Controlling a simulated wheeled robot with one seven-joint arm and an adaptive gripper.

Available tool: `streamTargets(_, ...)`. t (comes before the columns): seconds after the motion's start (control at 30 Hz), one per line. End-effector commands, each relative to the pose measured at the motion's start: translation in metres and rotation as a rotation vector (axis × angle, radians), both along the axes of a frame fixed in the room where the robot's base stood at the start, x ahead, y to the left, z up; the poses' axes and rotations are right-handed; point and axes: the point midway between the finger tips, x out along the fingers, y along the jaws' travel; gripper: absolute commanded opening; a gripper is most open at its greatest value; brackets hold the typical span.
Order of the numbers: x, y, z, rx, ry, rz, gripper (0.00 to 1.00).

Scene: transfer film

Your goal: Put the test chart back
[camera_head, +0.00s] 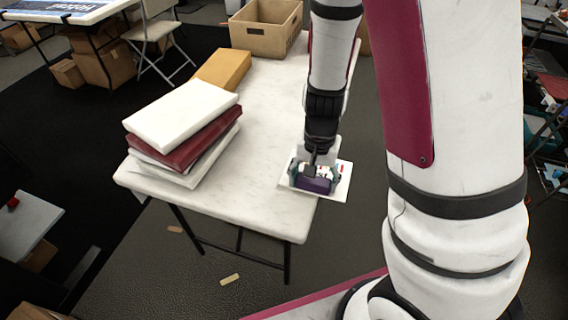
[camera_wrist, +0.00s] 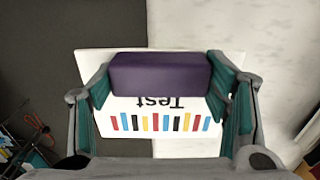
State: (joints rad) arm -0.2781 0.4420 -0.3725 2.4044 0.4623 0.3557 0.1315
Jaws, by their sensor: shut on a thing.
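The test chart is a white card (camera_head: 342,181) with "Test" and a row of coloured bars, upside down in the wrist view (camera_wrist: 130,104). A purple block (camera_wrist: 160,74) lies across its upper part; I cannot tell whether it is fixed to the card. My gripper (camera_head: 316,177) has its teal-lined fingers at both ends of this block and is shut on it. The card straddles the right edge of the white table (camera_head: 262,215), partly over the dark floor. I cannot tell whether it touches the tabletop. The fingers hide parts of the card.
A stack of white and dark red binders (camera_head: 185,130) lies on the left of the table. A yellow-brown box (camera_head: 222,69) lies behind it, and an open cardboard box (camera_head: 265,42) stands at the back. The middle of the tabletop is clear.

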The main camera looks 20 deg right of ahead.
Motion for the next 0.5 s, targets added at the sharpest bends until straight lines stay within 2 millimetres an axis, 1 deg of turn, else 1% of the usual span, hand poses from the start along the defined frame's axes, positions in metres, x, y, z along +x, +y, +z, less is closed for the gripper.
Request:
streamTargets(0.03,0.013,0.006,-0.002,-0.001,0.000,0.006,0.36)
streamTargets(0.3,0.073,0.030,-0.008,-0.001,0.000,0.004,0.36)
streamTargets(0.4,0.090,0.037,-0.010,-0.001,0.000,0.003,0.36)
streamTargets(0.5,0.101,0.041,-0.011,-0.001,0.001,0.002,0.36)
